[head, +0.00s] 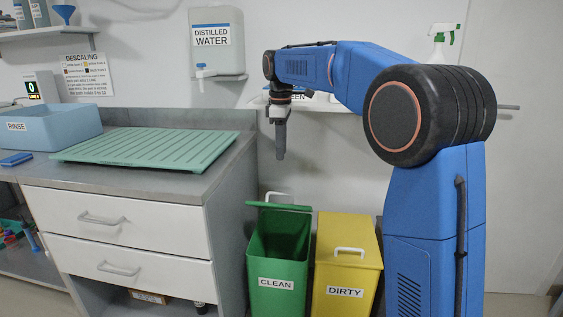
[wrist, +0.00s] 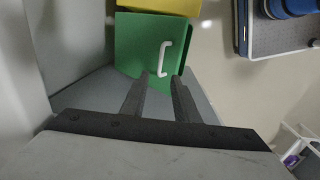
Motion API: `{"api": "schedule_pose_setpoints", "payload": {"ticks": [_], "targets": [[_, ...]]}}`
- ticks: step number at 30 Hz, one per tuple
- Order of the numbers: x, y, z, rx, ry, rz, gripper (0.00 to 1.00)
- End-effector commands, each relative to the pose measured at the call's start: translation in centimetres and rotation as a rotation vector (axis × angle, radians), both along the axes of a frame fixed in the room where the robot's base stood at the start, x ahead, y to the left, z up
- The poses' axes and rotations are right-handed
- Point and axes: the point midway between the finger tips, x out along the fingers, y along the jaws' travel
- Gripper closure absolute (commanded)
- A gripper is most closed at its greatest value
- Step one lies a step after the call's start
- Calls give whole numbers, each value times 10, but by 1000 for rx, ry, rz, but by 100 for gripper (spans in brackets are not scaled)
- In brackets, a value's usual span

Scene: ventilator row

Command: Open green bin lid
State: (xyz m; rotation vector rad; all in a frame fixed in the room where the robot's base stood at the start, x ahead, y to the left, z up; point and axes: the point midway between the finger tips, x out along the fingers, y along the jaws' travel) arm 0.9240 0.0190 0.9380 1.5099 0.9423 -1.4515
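The green bin (head: 277,270), labelled CLEAN, stands on the floor right of the counter. Its green lid (head: 279,206) looks partly raised in the head view, with the dark inside of the bin showing below it. A white handle (head: 281,197) sits on the lid. The wrist view shows the lid (wrist: 136,45) and its handle (wrist: 165,58) from above. My gripper (head: 281,157) points down above the lid, apart from it and empty. In the wrist view my gripper (wrist: 160,77) has its two fingers apart, appearing just below the handle in the picture.
A yellow bin (head: 346,275), labelled DIRTY, stands close on the right with its lid down. The counter (head: 225,160) with drawers is close on the left. A distilled water tank (head: 217,40) hangs on the wall behind, beside a shelf (head: 335,108) partly hidden by my arm.

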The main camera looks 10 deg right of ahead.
Motion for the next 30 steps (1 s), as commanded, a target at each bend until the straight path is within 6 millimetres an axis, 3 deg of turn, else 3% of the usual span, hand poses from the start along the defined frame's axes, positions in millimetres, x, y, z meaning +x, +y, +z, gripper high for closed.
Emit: {"api": "schedule_pose_setpoints", "payload": {"ticks": [6,14,17,20,25,30], "targets": [[-1,0,13,0,0,0,72],[-1,0,14,0,0,0,72],[-1,1,13,-3,-2,9,96],[-4,3,8,-22,-13,56,100],[-16,10,-10,-124,-71,300,100],[-36,21,-35,-304,-140,719,100]]}}
